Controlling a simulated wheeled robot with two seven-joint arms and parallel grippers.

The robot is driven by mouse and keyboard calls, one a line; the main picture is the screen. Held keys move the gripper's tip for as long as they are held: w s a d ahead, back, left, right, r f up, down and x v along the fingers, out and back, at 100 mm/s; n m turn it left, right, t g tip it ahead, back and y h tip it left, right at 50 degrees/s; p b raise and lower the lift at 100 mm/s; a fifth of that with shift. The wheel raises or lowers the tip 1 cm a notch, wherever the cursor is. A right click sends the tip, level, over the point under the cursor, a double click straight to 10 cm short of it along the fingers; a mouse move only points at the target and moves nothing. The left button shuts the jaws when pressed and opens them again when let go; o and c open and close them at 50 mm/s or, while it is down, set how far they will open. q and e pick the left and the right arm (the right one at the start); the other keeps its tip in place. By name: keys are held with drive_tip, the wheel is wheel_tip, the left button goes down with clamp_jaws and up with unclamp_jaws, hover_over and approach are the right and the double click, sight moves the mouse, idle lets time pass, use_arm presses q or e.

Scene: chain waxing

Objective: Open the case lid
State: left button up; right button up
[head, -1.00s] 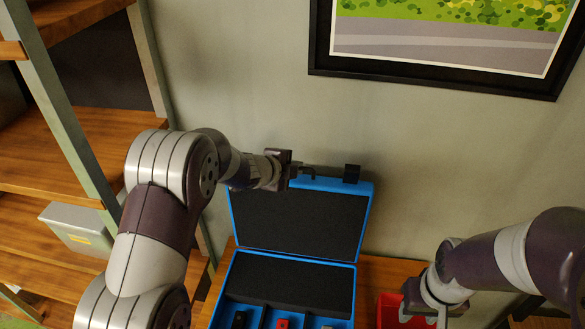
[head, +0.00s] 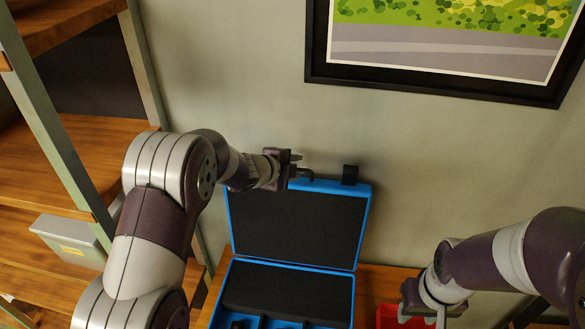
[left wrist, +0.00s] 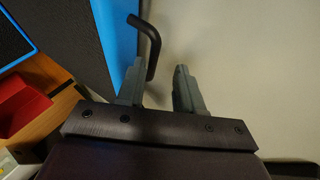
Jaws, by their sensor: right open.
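The blue case lid (head: 298,222), lined with dark foam, stands upright at the back of the case (head: 285,291). A bent black handle (head: 306,174) is at the lid's top edge. My left gripper (head: 290,163) is beside this handle, at the upper left of the lid. In the left wrist view its two fingers (left wrist: 160,82) are apart with an empty-looking gap. The handle (left wrist: 154,45) shows just beyond the left fingertip, and I cannot tell whether they touch. My right gripper (head: 424,312) is open at the lower right, away from the case.
A red bin (head: 392,317) stands right of the case on the wooden table (head: 372,281). Wooden shelves (head: 45,190) with a grey box (head: 72,240) are at the left. The wall with a framed picture (head: 440,75) is close behind the lid.

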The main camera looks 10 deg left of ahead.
use_arm(q)
drive_tip(key=shift+s+f, duration=0.1)
drive_tip(key=shift+s, duration=0.05)
drive_tip(key=shift+s+a, duration=0.25)
drive_tip(key=b+v, duration=0.1)
drive_tip(key=v, duration=1.1)
drive_tip(key=shift+r+b, duration=0.25)
drive_tip(key=shift+b, duration=0.1)
drive_tip(key=shift+w+d, duration=0.1)
